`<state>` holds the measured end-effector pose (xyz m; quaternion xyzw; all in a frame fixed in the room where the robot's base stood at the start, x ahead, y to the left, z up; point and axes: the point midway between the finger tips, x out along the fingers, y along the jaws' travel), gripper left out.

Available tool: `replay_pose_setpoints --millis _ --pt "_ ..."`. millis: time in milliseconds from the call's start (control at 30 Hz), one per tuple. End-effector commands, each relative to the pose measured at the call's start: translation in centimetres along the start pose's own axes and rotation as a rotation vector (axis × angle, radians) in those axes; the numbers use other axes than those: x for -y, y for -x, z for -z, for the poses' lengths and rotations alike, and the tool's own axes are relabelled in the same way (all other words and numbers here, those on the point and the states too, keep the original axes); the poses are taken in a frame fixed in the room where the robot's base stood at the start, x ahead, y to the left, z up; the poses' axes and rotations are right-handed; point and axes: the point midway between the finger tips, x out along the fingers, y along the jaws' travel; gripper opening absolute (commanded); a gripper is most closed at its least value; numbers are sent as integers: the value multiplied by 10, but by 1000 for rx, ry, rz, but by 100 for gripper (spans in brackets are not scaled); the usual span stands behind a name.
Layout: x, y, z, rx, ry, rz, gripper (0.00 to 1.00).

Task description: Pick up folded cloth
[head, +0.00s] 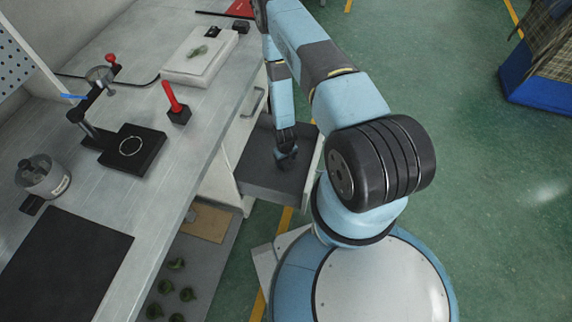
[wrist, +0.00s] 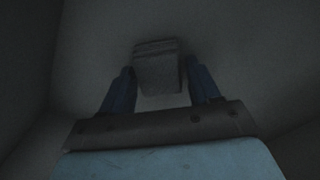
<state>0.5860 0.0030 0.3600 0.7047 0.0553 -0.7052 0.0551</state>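The folded cloth (wrist: 157,72) is a small grey block in the dim wrist view, lying on the floor of the drawer. My gripper (wrist: 158,78) has its two dark blue fingers on either side of the cloth's near part. The fingers stand apart, with a narrow gap visible at the right one; contact at the left one is hard to tell in the dark. In the head view my gripper (head: 286,156) reaches down into the open drawer (head: 258,178), and the cloth is hidden there behind it.
The drawer walls stand close around my gripper. On the workbench (head: 200,110) above are a white scale (head: 196,70), a red-handled stamp (head: 176,106), a clamp stand on a black plate (head: 132,150) and a dark mat (head: 62,262). A lower shelf holds several green pieces (head: 176,264).

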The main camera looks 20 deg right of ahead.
Motion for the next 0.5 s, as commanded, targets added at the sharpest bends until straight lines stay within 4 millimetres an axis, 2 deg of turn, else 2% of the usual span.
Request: replay_pose_setpoints --millis 67,433,500 --pt "0 0 0 0 0 0 53" --pt "0 0 0 0 0 0 18" --pt "0 0 0 0 0 0 18"
